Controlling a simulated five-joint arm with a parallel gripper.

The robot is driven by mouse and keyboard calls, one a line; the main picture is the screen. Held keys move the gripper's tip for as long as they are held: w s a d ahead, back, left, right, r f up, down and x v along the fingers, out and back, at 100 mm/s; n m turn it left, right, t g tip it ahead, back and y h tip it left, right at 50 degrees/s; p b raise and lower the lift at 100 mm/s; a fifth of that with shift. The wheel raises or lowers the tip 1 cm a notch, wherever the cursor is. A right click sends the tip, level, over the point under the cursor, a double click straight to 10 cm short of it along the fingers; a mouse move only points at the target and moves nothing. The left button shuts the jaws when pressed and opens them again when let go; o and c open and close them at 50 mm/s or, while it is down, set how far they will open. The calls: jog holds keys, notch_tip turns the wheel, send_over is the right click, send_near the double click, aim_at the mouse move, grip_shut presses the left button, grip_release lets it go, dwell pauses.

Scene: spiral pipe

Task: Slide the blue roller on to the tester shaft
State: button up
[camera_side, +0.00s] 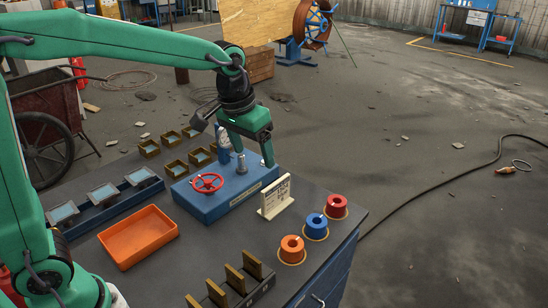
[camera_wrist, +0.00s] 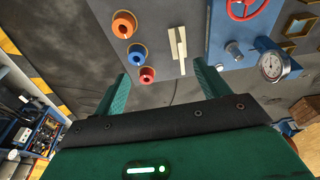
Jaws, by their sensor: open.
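The blue roller (camera_side: 316,230) stands on the bench between the orange roller (camera_side: 292,250) and the red roller (camera_side: 337,208). The blue roller also shows in the wrist view (camera_wrist: 137,54), left of centre. The blue tester (camera_side: 215,204) has a grey upright shaft (camera_side: 241,165) on top; the shaft also shows in the wrist view (camera_wrist: 233,49). My gripper (camera_side: 246,152) is above the tester, near the shaft in the side picture. Its fingers (camera_wrist: 163,87) are spread and empty in the wrist view. It is apart from the blue roller.
A red handwheel (camera_side: 208,183) and a dial gauge (camera_wrist: 272,66) are on the tester. A cream sign (camera_side: 275,197) stands between tester and rollers. An orange tray (camera_side: 138,237) and brown slotted holders (camera_side: 236,279) occupy the bench's near side.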

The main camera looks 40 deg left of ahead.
jog(key=w+d+f+g, duration=0.1)
jog(key=w+d+f, duration=0.4)
jog(key=w+f, duration=0.15)
jog(key=g, duration=0.2)
send_near(317, 221)
jog(key=shift+s+d+f, duration=0.4)
jog(key=shift+s+f, duration=0.15)
jog(key=shift+s, duration=0.2)
jog(key=shift+f, duration=1.25)
jog(key=shift+f, duration=0.1)
jog(key=shift+f, duration=2.55)
